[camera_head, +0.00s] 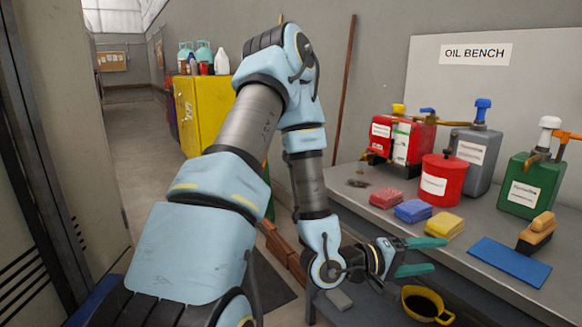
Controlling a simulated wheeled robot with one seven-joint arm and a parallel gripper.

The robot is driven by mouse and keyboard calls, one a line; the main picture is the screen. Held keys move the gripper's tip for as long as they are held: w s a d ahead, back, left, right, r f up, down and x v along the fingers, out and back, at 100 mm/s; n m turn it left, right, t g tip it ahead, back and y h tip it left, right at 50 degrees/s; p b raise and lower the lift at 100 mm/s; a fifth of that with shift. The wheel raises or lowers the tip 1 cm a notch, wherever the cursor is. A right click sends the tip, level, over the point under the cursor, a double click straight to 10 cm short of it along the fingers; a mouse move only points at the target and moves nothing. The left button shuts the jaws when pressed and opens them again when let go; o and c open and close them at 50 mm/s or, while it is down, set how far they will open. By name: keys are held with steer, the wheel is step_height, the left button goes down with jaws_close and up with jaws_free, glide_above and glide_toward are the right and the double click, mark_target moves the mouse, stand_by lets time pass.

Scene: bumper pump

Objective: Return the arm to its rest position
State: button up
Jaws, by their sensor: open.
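My arm fills the middle of the head view, bent up at the elbow and down to the wrist. My gripper (425,256) is at the lower right, in front of the oil bench (355,205) near its front edge. Its two green fingers are apart, with nothing seen between them. A yellow funnel or jug (425,303) with dark contents is just below the gripper. Parts of the bench edge are hidden behind my arm.
The bench holds a red pump can (400,140), a red canister (443,182), a grey can (476,155), a green can (530,188), coloured sponges (412,210), a brush (537,232) and a blue mat (509,261). A yellow cabinet (205,110) stands behind my arm. A corridor (135,125) is open at left.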

steer(key=w+a+f+m+t+y+p, duration=0.1)
steer(key=w+a+m+y, duration=0.1)
steer(key=w+a+y, duration=0.45)
steer(key=w+a+f+m+t+y+p, duration=0.1)
steer(key=w+a+y, duration=0.3)
steer(key=a, duration=0.6)
steer(key=s+a+r+g+y+p, duration=0.1)
steer(key=s+a+r, duration=0.3)
steer(key=a, duration=0.5)
steer(key=s+a+r+g+y+p, duration=0.1)
steer(key=s+a+r+g+y, duration=0.1)
steer(key=a, duration=0.6)
step_height(320, 180, up, 3)
steer(key=s+y, duration=0.1)
steer(key=y, duration=0.1)
steer(key=shift+s+a+r+n+g+y+p, duration=0.2)
steer(key=shift+s+a+n+g+y+p, duration=0.1)
steer(key=shift+s+a+n+y, duration=0.1)
steer(key=shift+s, duration=0.15)
